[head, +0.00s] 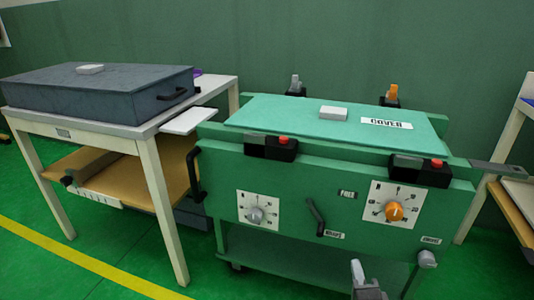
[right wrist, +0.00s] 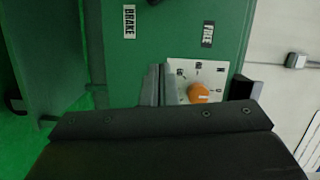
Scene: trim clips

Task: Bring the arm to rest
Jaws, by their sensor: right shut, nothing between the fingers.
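My right gripper (head: 358,272) shows at the bottom of the head view, low in front of the green cart (head: 290,172). Its fingers are shut with nothing between them. In the right wrist view the closed fingertips (right wrist: 158,84) point toward the cart's green front panel (right wrist: 165,35), beside the dial with the orange knob (right wrist: 198,94). They overlap the dial plate's edge in that picture; I cannot tell the gap to the panel. The rest of my right arm is mostly out of the head view. My left gripper is in neither view.
The cart carries a cover panel (head: 265,110), black clips with red buttons (head: 283,142), a grey dial (head: 257,214) and a black lever (head: 316,217). A table (head: 150,125) with a dark case (head: 100,88) stands left. Another table (head: 505,140) stands at the right edge. Green floor is open at front left.

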